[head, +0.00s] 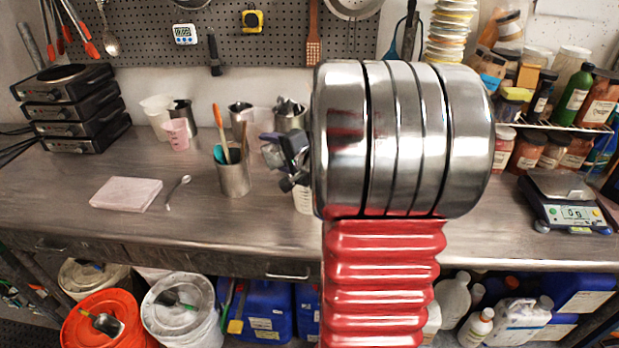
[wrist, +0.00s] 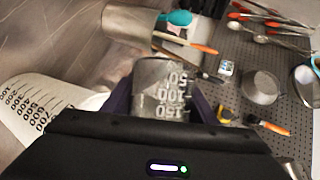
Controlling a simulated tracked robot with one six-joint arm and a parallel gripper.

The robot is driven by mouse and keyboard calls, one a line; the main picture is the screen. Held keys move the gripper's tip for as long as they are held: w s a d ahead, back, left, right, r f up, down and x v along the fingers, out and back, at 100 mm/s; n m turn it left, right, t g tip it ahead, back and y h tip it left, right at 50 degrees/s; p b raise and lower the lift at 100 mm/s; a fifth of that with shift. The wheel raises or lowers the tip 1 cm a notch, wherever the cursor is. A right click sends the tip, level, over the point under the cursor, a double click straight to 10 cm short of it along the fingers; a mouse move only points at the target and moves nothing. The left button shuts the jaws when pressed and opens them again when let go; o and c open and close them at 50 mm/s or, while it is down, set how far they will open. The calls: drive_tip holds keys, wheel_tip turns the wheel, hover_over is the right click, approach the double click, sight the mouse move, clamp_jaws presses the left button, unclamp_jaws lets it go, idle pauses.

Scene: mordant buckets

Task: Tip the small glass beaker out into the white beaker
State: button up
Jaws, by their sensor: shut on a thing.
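In the wrist view my gripper (wrist: 163,107) is shut on the small glass beaker (wrist: 160,78), with one purple finger on each side. Its 50, 100 and 150 marks show; its contents cannot be made out. Its axis lies across that of the standing metal canister, so it looks well tilted. The white beaker (wrist: 42,108), with large black numbers, is at the left of this view, beside my gripper and apart from the glass. In the head view my gripper (head: 272,154) is over the bench, and the white beaker (head: 303,200) shows only partly below it. My arm hides much there.
A metal canister (head: 234,178) holding tools stands left of my gripper. Metal cups and a pink beaker (head: 177,134) stand behind. A pink block (head: 126,194) and a spoon (head: 178,190) lie on the left bench. A scale (head: 565,205) is at right. The front left bench is clear.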

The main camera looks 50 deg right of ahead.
drive_tip(key=shift+s+d+r, duration=0.1)
drive_tip(key=shift+d+r, duration=0.1)
drive_tip(key=shift+r, duration=0.15)
drive_tip(key=shift+d+f+m+t+y+p, duration=0.15)
drive_tip(key=shift+f+m+t+y+p, duration=0.1)
drive_tip(key=shift+m+t+y+p, duration=0.35)
idle(0.5)
drive_tip(key=shift+s+d+r+m+p, duration=0.2)
drive_tip(key=shift+r+m+p, duration=0.25)
drive_tip(key=shift+m, duration=0.35)
drive_tip(key=shift+s+d+f+m+t+p, duration=0.1)
drive_tip(key=shift+d+f+m+t+p, duration=0.2)
drive_tip(key=shift+m+t, duration=0.35)
idle(0.8)
drive_tip(key=shift+s+d+r+m+t+y+p, duration=0.15)
drive_tip(key=shift+d+r+m+t+p, duration=0.2)
drive_tip(key=shift+m, duration=0.2)
drive_tip(key=shift+s+d+r+m+t+y+p, duration=0.1)
drive_tip(key=shift+r+m+t+y+p, duration=0.15)
drive_tip(key=shift+m+p, duration=0.2)
idle(0.8)
drive_tip(key=shift+s+d+r+m+t, duration=0.15)
drive_tip(key=shift+d+r+m+t, duration=0.15)
drive_tip(key=shift+m, duration=0.45)
idle(0.5)
